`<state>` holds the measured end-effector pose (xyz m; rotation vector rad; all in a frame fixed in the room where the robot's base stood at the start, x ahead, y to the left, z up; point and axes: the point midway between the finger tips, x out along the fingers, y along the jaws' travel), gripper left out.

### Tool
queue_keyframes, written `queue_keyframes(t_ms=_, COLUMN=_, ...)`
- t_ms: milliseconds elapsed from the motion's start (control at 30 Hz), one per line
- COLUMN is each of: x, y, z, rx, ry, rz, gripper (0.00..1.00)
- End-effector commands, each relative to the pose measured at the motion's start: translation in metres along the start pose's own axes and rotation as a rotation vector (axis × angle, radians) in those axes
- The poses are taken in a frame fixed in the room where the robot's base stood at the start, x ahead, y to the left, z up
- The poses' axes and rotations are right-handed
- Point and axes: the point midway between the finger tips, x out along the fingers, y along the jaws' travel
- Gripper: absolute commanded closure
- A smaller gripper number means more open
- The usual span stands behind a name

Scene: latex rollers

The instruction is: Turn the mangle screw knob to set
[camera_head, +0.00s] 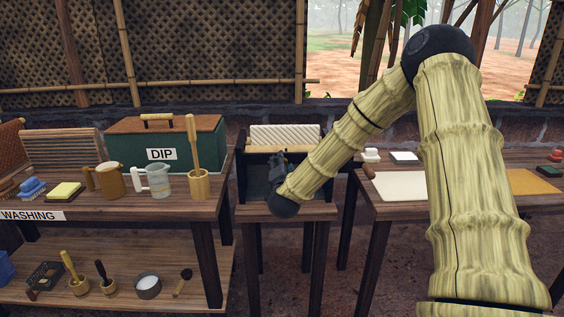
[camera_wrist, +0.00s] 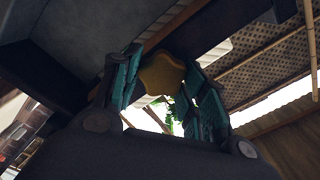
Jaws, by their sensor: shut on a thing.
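The mangle (camera_head: 286,133) stands on a small wooden stand in the middle of the head view, with a pale ribbed roller at its top and a dark frame. The screw knob (camera_wrist: 162,74) is a yellow-brown lobed shape in the wrist view, below the dark frame. My gripper (camera_wrist: 165,90) has its two teal-padded fingers on either side of the knob and is shut on it. In the head view my gripper (camera_head: 277,172) is at the front of the mangle, mostly hidden by my arm, and the knob cannot be made out there.
A right table (camera_head: 390,208) holds a pale sheet (camera_head: 400,185). Narrow gaps separate the stand from both tables.

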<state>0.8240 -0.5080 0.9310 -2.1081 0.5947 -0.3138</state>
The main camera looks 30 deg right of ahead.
Motion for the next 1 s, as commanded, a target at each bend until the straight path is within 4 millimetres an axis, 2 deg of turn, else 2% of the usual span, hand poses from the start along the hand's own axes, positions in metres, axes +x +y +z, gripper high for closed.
queue_keyframes(t_ms=600, x=-0.0007, y=-0.0028, z=0.0004, rx=-0.587, ry=-0.003, rz=-0.001, gripper=0.81)
queue_keyframes(t_ms=1000, x=-0.0009, y=-0.0020, z=0.0011, rx=-0.866, ry=-0.004, rz=0.000, gripper=0.81)
